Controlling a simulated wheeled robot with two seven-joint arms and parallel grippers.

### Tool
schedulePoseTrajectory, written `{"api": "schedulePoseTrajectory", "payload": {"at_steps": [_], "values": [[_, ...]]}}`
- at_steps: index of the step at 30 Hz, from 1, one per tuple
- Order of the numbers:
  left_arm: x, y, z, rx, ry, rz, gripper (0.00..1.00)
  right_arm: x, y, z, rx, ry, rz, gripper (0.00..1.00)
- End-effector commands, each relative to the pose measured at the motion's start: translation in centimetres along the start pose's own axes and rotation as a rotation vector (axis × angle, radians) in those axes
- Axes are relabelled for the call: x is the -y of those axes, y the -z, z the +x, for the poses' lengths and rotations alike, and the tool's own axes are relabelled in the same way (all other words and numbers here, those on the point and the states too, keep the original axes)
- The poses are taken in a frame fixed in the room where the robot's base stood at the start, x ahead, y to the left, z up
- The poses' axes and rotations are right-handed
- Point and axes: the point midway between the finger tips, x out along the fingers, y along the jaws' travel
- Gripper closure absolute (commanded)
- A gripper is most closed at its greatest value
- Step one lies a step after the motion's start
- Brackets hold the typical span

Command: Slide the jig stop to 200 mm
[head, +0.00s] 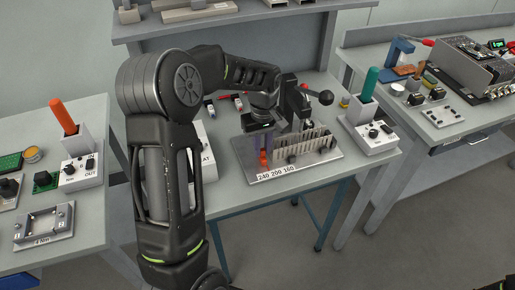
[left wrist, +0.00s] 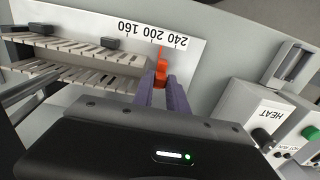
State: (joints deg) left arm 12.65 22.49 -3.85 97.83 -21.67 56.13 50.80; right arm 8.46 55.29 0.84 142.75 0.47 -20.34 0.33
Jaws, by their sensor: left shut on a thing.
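The orange jig stop (head: 264,159) is on the wiring duct jig (head: 318,168), by the scale marked 240, 200, 160. It also shows in the left wrist view (left wrist: 161,70), where its narrow end is near the 200 mark, on the side toward 240. I cannot read its exact position. The slotted grey duct (left wrist: 95,62) lies beside it. My left gripper (left wrist: 162,80) has its purple fingers shut on the stop; in the head view the gripper (head: 262,145) comes down from above. My right gripper is not in view.
A black ball-knob lever (head: 326,97) stands behind the duct. A HEAT control box (left wrist: 260,115) is close to the gripper in the wrist view. A box with a green-handled tool (head: 370,85) stands to the right. The table's front edge is just before the jig.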

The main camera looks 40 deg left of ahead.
Motion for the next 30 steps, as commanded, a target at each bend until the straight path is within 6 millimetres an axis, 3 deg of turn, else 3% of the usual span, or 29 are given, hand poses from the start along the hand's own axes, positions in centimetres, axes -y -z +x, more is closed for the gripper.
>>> {"api": "schedulePoseTrajectory", "payload": {"at_steps": [3, 10, 11, 19, 30], "values": [[-1.6, 0.03, -0.09, -0.004, -0.006, 0.003, 1.0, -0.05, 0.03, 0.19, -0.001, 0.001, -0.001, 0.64], [-1.53, 0.04, -0.14, -0.004, -0.005, 0.001, 1.0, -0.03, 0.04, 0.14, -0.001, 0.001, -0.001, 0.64], [-1.52, 0.04, -0.14, -0.004, -0.005, 0.001, 0.81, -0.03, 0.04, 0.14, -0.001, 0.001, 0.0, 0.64], [-1.49, 0.01, -0.1, -0.002, -0.004, 0.001, 0.6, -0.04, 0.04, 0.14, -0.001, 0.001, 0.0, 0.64], [-1.55, 0.02, -0.73, -0.003, -0.005, 0.001, 0.6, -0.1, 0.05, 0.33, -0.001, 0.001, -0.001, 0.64]]}}
